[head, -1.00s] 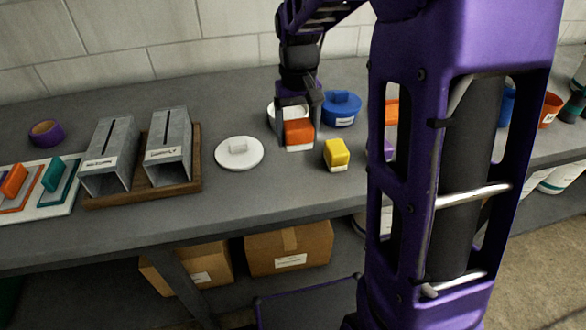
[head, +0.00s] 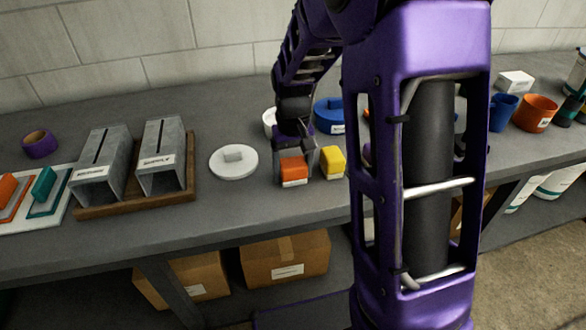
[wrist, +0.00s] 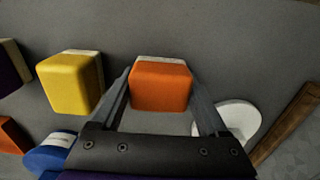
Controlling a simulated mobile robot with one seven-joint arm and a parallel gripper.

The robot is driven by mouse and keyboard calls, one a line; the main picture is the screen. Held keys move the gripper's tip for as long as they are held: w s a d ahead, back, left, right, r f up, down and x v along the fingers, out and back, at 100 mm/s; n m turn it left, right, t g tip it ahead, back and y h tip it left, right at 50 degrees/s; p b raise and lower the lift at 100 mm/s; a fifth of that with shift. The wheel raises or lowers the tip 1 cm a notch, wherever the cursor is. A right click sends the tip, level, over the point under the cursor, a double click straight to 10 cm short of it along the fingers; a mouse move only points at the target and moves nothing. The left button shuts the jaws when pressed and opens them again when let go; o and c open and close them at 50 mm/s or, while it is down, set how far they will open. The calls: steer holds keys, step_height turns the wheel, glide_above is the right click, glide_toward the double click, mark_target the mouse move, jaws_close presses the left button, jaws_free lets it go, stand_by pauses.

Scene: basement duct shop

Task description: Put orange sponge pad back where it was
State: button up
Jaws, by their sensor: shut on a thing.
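The orange sponge pad (head: 292,168), with a pale underside, is between the fingers of my gripper (head: 293,158). In the wrist view the pad (wrist: 160,84) sits between the two fingertips of my gripper (wrist: 161,92), which is shut on it. It is at or just above the bench top; I cannot tell if it touches. A yellow sponge pad (head: 332,161) stands just right of it in the head view, with a small gap. The yellow pad also shows at left in the wrist view (wrist: 70,84).
A round white lid (head: 233,162) lies left of the pad. Two grey metal duct pieces (head: 160,160) stand on a wooden tray (head: 140,207). A blue lidded tub (head: 329,115) is behind. My arm hides bench to the right. The bench front (head: 250,205) is clear.

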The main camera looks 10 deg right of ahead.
mark_target(293, 161)
steer(key=o, duration=1.1)
step_height(293, 161, up, 12)
steer(key=shift+r+p, duration=0.15)
steer(key=shift+p, duration=1)
steer(key=shift+w, duration=0.1)
